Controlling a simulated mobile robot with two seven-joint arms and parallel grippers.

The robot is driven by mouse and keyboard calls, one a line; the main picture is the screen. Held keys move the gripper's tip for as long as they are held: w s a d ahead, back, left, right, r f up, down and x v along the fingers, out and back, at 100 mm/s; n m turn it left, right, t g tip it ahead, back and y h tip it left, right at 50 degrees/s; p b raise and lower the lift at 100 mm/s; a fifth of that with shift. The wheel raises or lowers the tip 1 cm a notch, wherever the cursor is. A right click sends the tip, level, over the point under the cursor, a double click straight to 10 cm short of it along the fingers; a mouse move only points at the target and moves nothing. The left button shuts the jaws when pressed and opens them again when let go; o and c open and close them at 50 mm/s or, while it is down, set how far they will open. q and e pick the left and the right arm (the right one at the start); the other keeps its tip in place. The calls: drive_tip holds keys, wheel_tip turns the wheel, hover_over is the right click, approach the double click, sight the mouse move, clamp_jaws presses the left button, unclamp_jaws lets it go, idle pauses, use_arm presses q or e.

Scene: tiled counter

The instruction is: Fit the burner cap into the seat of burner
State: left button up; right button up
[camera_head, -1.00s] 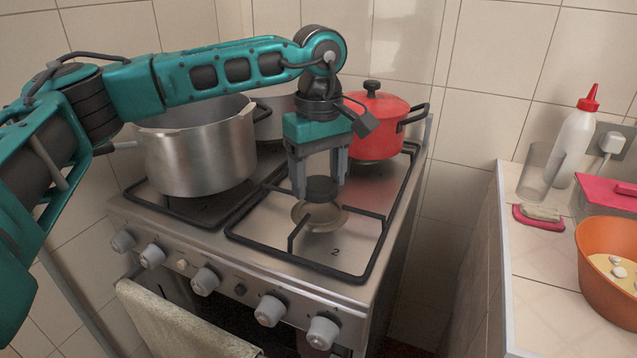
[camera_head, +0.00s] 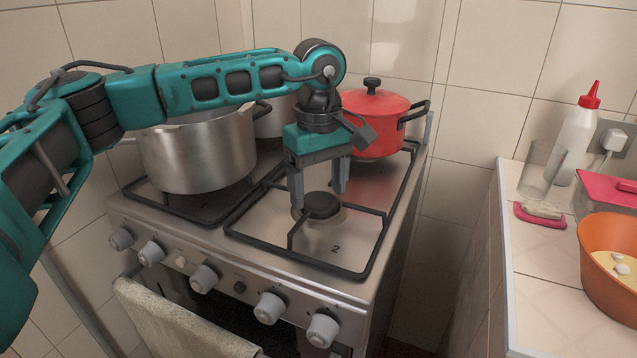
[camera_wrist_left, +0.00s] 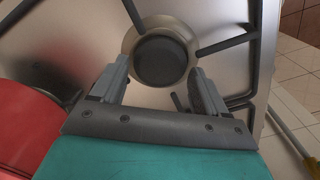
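The black burner cap (camera_head: 321,205) rests on the round burner seat (camera_head: 333,218) at the front right of the stove, by the number 2. In the left wrist view the cap (camera_wrist_left: 160,61) sits inside the ring of the seat (camera_wrist_left: 130,42) and looks about centred; a slight tilt cannot be told. My left gripper (camera_head: 318,200) points down over the burner with its fingers spread, one on each side of the cap. In the left wrist view its fingers (camera_wrist_left: 156,85) stand apart with a gap to the cap. My right gripper is not in view.
A black pan support (camera_head: 365,273) surrounds the burner. A large steel pot (camera_head: 197,155) stands at left, another steel pot (camera_head: 275,122) behind, and a red lidded pot (camera_head: 372,130) at the back right. The counter (camera_head: 540,300) at right holds a bottle and an orange bowl.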

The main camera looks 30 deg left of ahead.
sight(319, 200)
use_arm(q)
drive_tip(key=o, duration=0.3)
drive_tip(key=shift+r, duration=0.1)
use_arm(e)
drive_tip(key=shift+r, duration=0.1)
use_arm(q)
drive_tip(key=shift+r+p, duration=0.3)
drive_tip(key=shift+r, duration=0.05)
wheel_tip(319, 200, up, 12)
drive_tip(key=p, duration=0.1)
drive_tip(key=shift+r, duration=0.15)
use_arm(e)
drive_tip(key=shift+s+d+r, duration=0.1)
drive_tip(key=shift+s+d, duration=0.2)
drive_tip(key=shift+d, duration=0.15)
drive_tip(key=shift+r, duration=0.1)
